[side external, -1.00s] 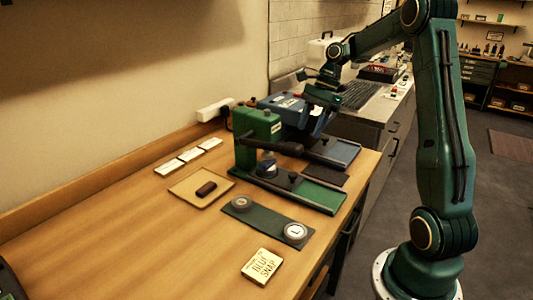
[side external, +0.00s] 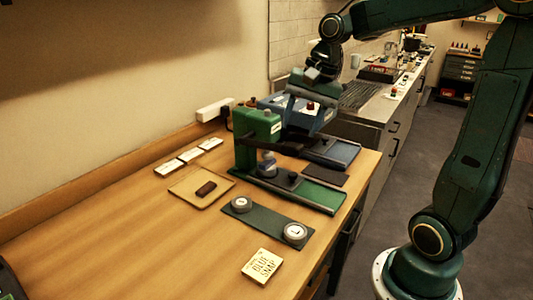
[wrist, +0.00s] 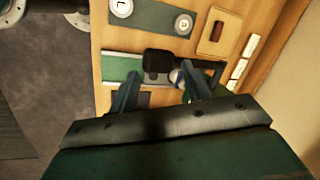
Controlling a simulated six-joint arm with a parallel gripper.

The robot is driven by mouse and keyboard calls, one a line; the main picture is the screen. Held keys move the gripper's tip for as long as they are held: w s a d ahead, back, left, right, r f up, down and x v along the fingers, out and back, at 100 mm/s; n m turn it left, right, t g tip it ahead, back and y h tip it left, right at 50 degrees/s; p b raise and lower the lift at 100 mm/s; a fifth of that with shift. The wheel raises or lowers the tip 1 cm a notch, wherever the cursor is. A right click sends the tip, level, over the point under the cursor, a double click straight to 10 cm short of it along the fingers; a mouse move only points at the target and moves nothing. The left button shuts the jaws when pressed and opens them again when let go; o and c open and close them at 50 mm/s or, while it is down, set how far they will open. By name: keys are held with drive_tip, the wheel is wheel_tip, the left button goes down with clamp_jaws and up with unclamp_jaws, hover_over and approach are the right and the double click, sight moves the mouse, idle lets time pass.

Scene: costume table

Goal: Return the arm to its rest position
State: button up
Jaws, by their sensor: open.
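My arm is bent over the far end of the wooden table. My gripper (side external: 308,88) hangs in front of and above the blue machine in the side view. In the wrist view its two fingers are apart with nothing held between them, and my gripper (wrist: 160,88) is open above the green machine's area. The green machine (side external: 259,124) and the blue machine (side external: 312,116) stand side by side; my gripper partly hides the blue one. Whether the gripper touches the blue machine cannot be told from the side view, though it looks above it.
A dark green mat (side external: 268,226) holds two round discs. A tan tray (side external: 190,193) holds a brown block (side external: 205,188). White cards (side external: 189,155) lie near the wall. A "BLUE SNAP" card (side external: 262,266) lies in front.

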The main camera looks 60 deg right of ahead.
drive_tip(key=s+a+n+t+h, duration=0.1)
drive_tip(key=s+a+n, duration=0.3)
drive_tip(key=s+n, duration=0.2)
drive_tip(key=s+a+n+t, duration=0.2)
drive_tip(key=s+a+n, duration=0.2)
drive_tip(key=s+n, duration=0.2)
drive_tip(key=shift+s+f+n+h, duration=0.3)
drive_tip(key=shift+s+n+h, duration=0.1)
drive_tip(key=shift+s, duration=0.85)
